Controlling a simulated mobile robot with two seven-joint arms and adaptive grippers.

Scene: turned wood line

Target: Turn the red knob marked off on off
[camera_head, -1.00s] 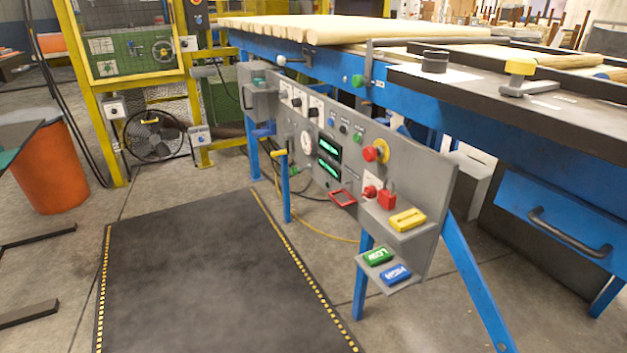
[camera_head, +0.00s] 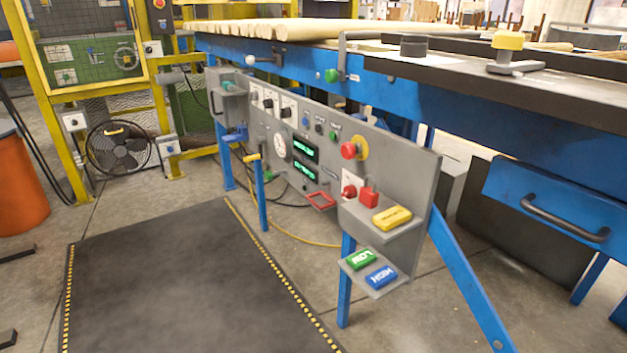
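A grey control panel (camera_head: 395,165) hangs on the blue frame in the middle of the head view. A red knob (camera_head: 349,191) sits low on its right part, on a white plate, beside a red padlock-like block (camera_head: 369,197). Its marking is too small to read. Higher up is a larger red button (camera_head: 349,150) with a yellow surround. Neither of my grippers is in view.
Yellow, green and blue labelled blocks (camera_head: 381,276) rest on small shelves at the panel's lower right. A dark floor mat (camera_head: 170,285) lies clear in front. A blue drawer (camera_head: 555,205) with a dark handle juts at right. A fan (camera_head: 119,148) stands at back left.

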